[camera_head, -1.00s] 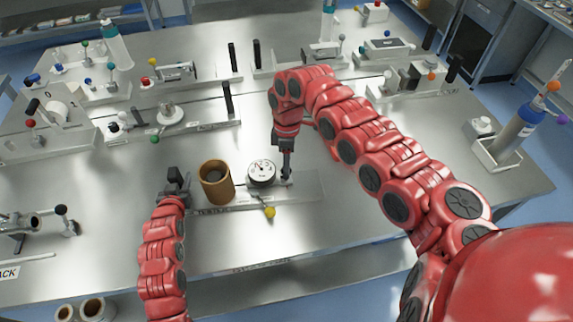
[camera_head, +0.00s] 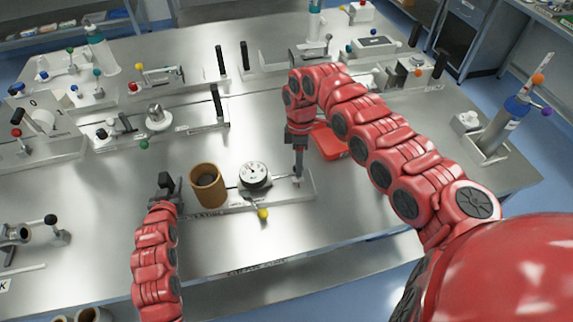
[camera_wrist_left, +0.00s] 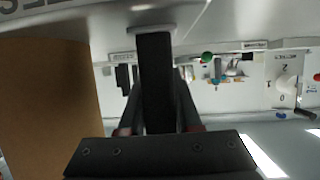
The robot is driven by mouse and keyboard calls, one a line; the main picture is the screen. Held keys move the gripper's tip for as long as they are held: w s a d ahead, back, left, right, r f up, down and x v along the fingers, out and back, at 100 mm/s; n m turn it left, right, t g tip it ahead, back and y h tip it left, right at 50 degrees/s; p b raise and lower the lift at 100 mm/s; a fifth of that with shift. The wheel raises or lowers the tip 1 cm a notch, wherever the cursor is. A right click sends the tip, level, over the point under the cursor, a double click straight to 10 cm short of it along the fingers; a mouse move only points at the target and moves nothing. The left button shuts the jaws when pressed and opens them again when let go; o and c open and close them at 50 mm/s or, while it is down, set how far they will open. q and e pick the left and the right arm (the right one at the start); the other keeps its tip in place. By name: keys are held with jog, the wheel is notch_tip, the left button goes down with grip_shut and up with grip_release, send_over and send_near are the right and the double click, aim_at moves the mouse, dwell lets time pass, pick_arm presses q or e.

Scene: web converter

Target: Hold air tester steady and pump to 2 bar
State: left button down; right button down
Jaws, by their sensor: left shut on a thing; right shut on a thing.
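The air tester has a long metal base (camera_head: 235,204) on the table. It carries a brown cylinder (camera_head: 207,187), a round white-faced gauge (camera_head: 253,177) and a yellow-knobbed lever (camera_head: 263,214). The gauge reading is too small to make out. My left gripper (camera_head: 169,184) is at the tester's left end, shut on a black upright handle. That handle (camera_wrist_left: 155,85) stands between the fingers in the left wrist view, with the brown cylinder (camera_wrist_left: 45,105) beside it. My right gripper (camera_head: 299,167) points down at the right end, shut on the pump handle, which its fingers mostly hide.
A red flat object (camera_head: 330,141) shows behind my right arm. A blue-and-grey bottle (camera_head: 510,122) stands at the right.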

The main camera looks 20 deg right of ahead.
jog(key=c, duration=0.5)
grip_release()
jog(key=shift+d, duration=0.2)
jog(key=r, duration=0.4)
jog(key=w+r, duration=0.1)
jog(key=r, duration=0.3)
jog(key=w+r, duration=0.1)
jog(key=r, duration=0.3)
jog(key=shift+d, duration=0.3)
jog(key=shift+f, duration=0.1)
